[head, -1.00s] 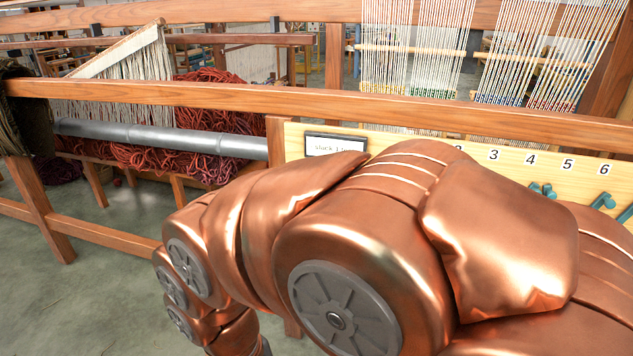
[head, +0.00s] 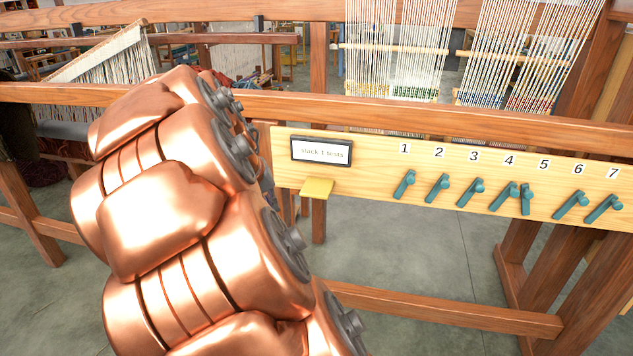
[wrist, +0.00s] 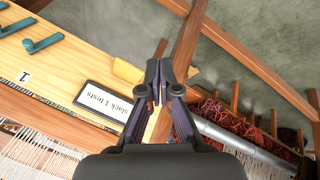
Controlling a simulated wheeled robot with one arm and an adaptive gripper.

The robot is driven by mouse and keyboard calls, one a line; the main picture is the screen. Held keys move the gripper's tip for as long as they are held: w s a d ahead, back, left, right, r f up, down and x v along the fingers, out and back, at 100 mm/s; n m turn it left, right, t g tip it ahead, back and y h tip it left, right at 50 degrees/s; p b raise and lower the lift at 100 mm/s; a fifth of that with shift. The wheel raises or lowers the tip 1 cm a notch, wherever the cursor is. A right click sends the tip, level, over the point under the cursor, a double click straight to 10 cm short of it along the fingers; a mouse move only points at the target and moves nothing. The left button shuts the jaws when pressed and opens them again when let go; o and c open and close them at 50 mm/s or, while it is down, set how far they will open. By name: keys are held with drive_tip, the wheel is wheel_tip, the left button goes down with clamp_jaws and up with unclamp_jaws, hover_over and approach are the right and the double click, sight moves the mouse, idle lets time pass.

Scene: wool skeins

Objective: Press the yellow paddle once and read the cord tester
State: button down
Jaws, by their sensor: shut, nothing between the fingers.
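The yellow paddle (head: 317,188) juts out from the wooden board just below the cord tester's display (head: 321,151). The display's dark-framed white screen seems to read "slack 1 tests". In the wrist view the paddle (wrist: 127,71) lies just left of my gripper (wrist: 157,65), whose fingers are together and empty. A gap shows between fingertips and paddle in the picture; I cannot tell the depth between them. The display also shows in the wrist view (wrist: 103,101), turned nearly upside down.
The board (head: 380,160) carries teal levers (head: 437,188) under numbers 1 to 7. A wooden loom rail (head: 400,110) runs above it and a lower beam (head: 450,308) below. Red wool (wrist: 227,115) and a metal roller (wrist: 240,137) lie right in the wrist view.

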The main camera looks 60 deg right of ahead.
drive_tip(key=w+d+r+m+h+p, duration=0.1)
drive_tip(key=w+d, duration=0.1)
drive_tip(key=d, duration=0.6)
drive_tip(key=w+d+r+h+p, duration=0.1)
drive_tip(key=w+d+r+h, duration=0.1)
drive_tip(key=d, duration=0.5)
drive_tip(key=p, duration=0.2)
hover_over(321, 182)
drive_tip(key=a, duration=0.3)
wheel_tip(321, 182, down, 3)
drive_tip(key=shift+h, duration=0.4)
wheel_tip(321, 182, down, 8)
drive_tip(key=shift+a+r+b, duration=0.1)
drive_tip(key=shift+r+b, duration=0.1)
drive_tip(key=shift+b, duration=0.95)
drive_tip(key=shift+f+b, duration=0.45)
drive_tip(key=shift+f, duration=0.15)
drive_tip(key=shift+f+b, duration=0.25)
drive_tip(key=shift+b, duration=0.05)
drive_tip(key=shift+f+b, duration=0.2)
drive_tip(key=shift+b, duration=0.15)
